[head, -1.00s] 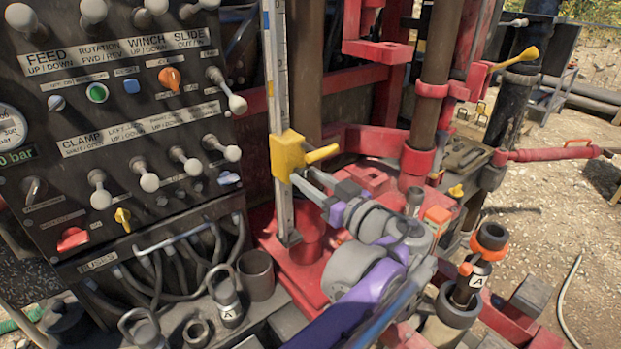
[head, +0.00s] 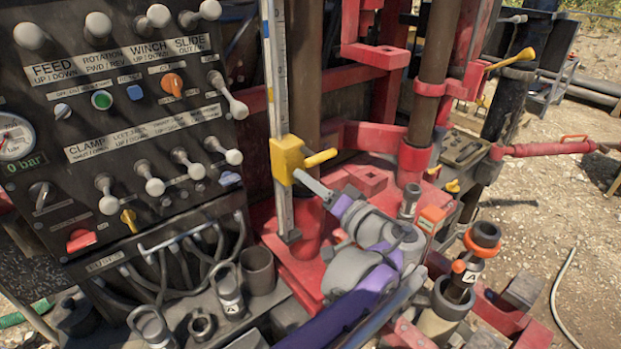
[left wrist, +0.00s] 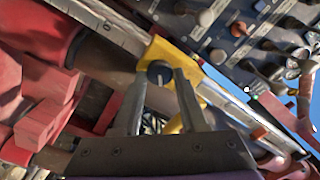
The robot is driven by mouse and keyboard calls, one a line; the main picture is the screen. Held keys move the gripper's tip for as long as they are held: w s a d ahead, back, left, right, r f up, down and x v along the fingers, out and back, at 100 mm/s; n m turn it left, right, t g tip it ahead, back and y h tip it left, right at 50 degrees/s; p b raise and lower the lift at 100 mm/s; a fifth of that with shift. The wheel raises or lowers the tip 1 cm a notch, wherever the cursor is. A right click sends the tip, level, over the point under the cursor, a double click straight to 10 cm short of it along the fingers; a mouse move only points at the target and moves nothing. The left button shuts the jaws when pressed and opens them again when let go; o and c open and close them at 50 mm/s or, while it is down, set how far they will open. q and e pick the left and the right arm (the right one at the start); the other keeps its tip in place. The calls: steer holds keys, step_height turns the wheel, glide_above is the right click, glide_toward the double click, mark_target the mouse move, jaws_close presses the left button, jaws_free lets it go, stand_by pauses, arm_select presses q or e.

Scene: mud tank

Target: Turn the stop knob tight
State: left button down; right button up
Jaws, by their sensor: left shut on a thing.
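The stop is a yellow block (head: 287,158) on an upright grey measuring rail (head: 280,90), with a yellow handle (head: 321,158) pointing right. In the left wrist view the yellow block (left wrist: 168,50) carries a small dark round stop knob (left wrist: 159,72) with a light mark across its face. My left gripper (head: 303,178) reaches the lower side of the block. In the wrist view, the left gripper's fingertips (left wrist: 161,76) sit on both sides of the knob, shut on it. The knob is hidden in the head view. My right gripper is not in view.
A black control panel (head: 120,120) with levers and a gauge stands left of the rail. Red machine frame (head: 375,135) and a brown pipe (head: 436,60) are behind and to the right. Shackles (head: 228,290) and a cup (head: 257,268) stand at the front.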

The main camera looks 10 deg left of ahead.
arm_select(q)
steer(key=m, duration=0.8)
steer(key=shift+f+m+p, duration=0.1)
steer(key=shift+m+p, duration=0.2)
steer(key=shift+p, duration=0.05)
steer(key=shift+m, duration=0.3)
steer(key=shift+c, duration=2.4)
jaws_free()
steer(key=b+v, duration=0.1)
steer(key=v, duration=1)
